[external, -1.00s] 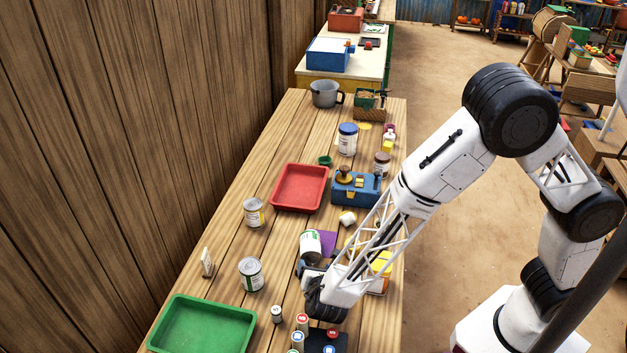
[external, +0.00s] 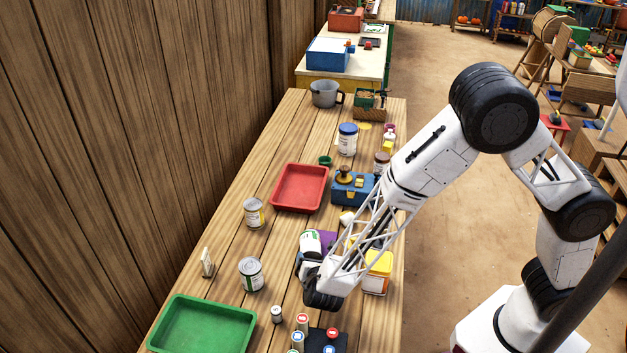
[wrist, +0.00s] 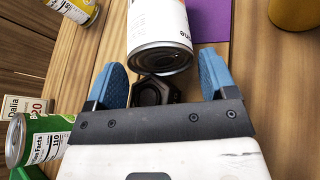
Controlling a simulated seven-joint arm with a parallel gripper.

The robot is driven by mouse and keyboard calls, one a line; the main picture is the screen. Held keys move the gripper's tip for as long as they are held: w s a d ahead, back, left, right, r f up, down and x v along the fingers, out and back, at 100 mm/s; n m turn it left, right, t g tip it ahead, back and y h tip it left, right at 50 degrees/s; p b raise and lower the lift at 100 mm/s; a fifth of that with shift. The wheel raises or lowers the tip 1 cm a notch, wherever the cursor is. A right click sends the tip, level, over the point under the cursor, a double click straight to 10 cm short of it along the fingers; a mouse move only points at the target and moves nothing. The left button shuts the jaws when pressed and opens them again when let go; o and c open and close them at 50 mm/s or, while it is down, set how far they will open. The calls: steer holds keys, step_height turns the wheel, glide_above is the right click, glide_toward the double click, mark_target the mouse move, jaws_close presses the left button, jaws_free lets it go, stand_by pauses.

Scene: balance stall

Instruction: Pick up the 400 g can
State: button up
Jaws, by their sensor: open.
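A can with a white and green label (external: 311,243) is on the table at my gripper, beside a purple sheet. In the wrist view this can (wrist: 159,35) has its metal end facing me, just ahead of and between the fingertips. My gripper (wrist: 162,80) is open, its blue fingers apart and clear of the can. In the external view my arm hides most of the gripper (external: 308,265). Two other cans stand to the left, one with a yellowish label (external: 254,213) and one with a green and white label (external: 251,273). I cannot read a 400 g mark on any.
A green tray (external: 203,308) lies front left and a red tray (external: 299,170) farther back. A yellow-topped jar (external: 377,272) stands right of my gripper. Small capped cylinders (external: 302,321) stand in front. A small card (external: 207,262) is near the wall. The purple sheet (wrist: 208,20) lies beside the can.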

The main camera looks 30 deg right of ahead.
steer(key=shift+w+d+f, duration=0.2)
steer(key=shift+w+d, duration=0.05)
steer(key=shift+w, duration=0.35)
steer(key=c, duration=0.8)
steer(key=shift+o, duration=0.2)
steer(key=shift+r, duration=0.2)
step_height(320, 180, up, 10)
steer(key=shift+f, duration=0.2)
stand_by(0.6)
